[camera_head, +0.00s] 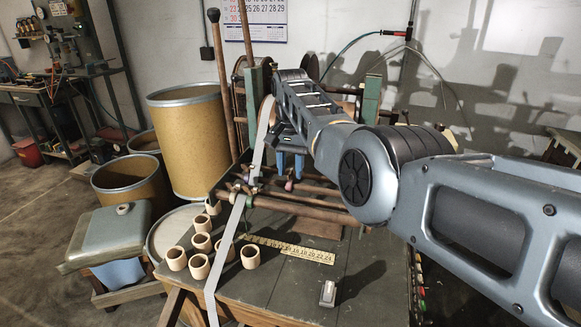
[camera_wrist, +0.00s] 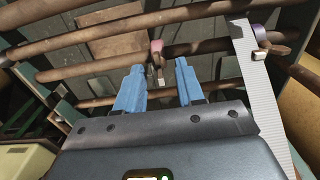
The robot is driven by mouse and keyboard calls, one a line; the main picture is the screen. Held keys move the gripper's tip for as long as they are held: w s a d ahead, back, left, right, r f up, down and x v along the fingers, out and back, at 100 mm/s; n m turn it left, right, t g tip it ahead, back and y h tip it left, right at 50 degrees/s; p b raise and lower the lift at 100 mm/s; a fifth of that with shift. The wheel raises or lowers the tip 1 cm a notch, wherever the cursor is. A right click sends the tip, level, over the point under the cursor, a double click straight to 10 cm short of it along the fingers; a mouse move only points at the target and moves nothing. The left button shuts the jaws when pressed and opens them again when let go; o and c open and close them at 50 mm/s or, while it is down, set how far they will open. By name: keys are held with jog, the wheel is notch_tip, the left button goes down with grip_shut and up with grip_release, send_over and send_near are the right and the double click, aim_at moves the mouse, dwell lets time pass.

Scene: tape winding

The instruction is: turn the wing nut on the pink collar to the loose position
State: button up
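In the wrist view, the pink collar (camera_wrist: 156,46) sits on a dark brown rod just beyond my gripper (camera_wrist: 159,67). A small light metal piece, apparently its wing nut (camera_wrist: 161,79), shows below the collar, between the two blue fingers in the picture. The fingers are apart and I see nothing clamped between them; whether they touch the nut I cannot tell. In the head view, my gripper (camera_head: 290,173) points down over the rods, and the pink collar (camera_head: 289,186) is a tiny spot just below the fingertips. The nut's turn position is too small to read.
A purple collar (camera_wrist: 259,32) sits on the rod to the right, close to a pale tape (camera_wrist: 252,85). The tape (camera_head: 227,245) runs down across the bench. Several wooden rings (camera_head: 198,266), a yellow ruler (camera_head: 290,249) and a small metal block (camera_head: 327,293) lie in front.

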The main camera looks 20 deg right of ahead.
aim_at(291, 171)
notch_tip(291, 171, up, 8)
jog(key=shift+f+b, duration=0.1)
jog(key=shift+b, duration=0.25)
dwell(0.4)
jog(key=shift+s+f, duration=0.1)
